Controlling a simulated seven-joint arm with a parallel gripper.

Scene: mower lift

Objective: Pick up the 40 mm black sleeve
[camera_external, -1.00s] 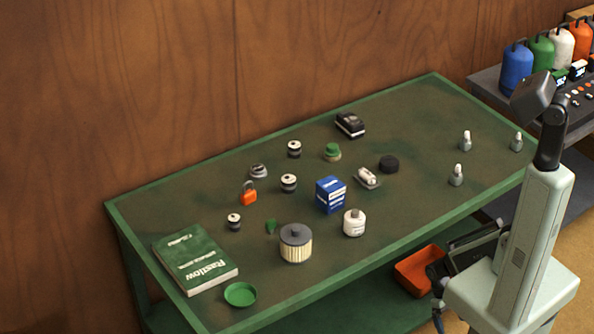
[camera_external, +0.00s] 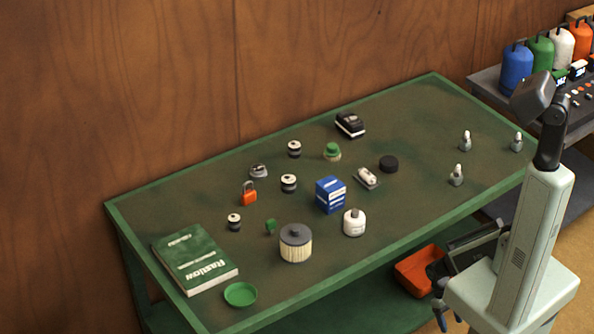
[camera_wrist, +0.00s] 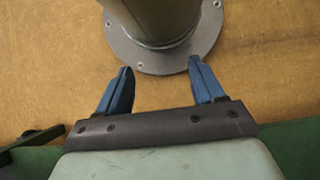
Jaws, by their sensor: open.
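Three small black pieces with white tops stand on the green table: one at the back (camera_external: 294,149), one in the middle (camera_external: 288,184) and one front left (camera_external: 233,222). I cannot tell which of these is the 40 mm sleeve. My gripper (camera_external: 441,316) hangs low beside the table's front edge, apart from all of them. In the wrist view my gripper (camera_wrist: 160,66) has its blue fingers spread with nothing held between them.
A ribbed filter (camera_external: 296,246), white bottle (camera_external: 354,223), blue box (camera_external: 330,195), orange padlock (camera_external: 248,195) and green book (camera_external: 195,262) share the table (camera_external: 420,100). An orange bin (camera_external: 418,270) sits below, near my gripper.

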